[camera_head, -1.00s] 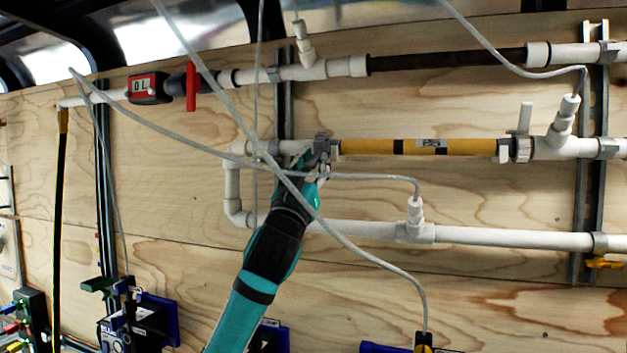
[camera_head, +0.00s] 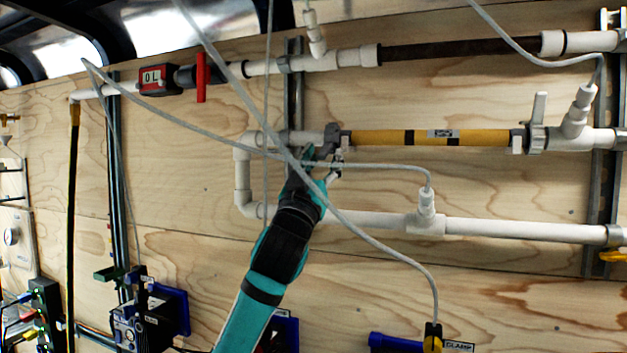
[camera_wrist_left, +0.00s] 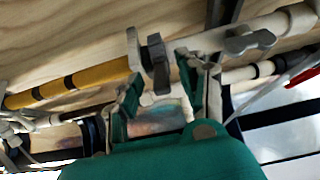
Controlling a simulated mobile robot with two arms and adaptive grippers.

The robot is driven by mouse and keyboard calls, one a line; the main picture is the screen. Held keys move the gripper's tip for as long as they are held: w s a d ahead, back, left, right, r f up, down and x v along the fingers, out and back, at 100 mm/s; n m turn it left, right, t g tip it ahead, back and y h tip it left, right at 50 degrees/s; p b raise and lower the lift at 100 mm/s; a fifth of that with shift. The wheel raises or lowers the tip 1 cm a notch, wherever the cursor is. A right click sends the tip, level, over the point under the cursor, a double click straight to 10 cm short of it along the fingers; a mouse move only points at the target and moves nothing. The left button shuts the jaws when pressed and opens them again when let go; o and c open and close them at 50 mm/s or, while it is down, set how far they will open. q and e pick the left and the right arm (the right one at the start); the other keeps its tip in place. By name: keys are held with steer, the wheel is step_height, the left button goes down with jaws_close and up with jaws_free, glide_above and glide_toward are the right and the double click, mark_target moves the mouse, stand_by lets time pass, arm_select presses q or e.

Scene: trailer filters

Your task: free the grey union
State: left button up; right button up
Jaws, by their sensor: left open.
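The grey union (camera_head: 337,137) sits at the left end of the yellow filter tube (camera_head: 385,137), where it meets the white pipe. It also shows in the left wrist view (camera_wrist_left: 157,62), with a pale collar on the tube's end beside it. My left gripper (camera_head: 322,168) is just below and slightly left of the union in the head view. In the left wrist view my left gripper (camera_wrist_left: 163,88) is open, with green-padded fingers apart and the union just beyond the tips. Nothing is held between the fingers. My right gripper is not in view.
Thin grey hoses (camera_head: 360,237) cross in front of my left arm and the pipes. A lower white pipe (camera_head: 510,230) runs below the filter. A red-handled valve (camera_head: 201,77) and meter (camera_head: 158,80) are at upper left. Bare plywood lies below the lower pipe.

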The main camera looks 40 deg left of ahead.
arm_select(q)
steer(key=v, duration=1)
steer(key=shift+s, duration=0.25)
steer(key=shift+d+f, duration=0.1)
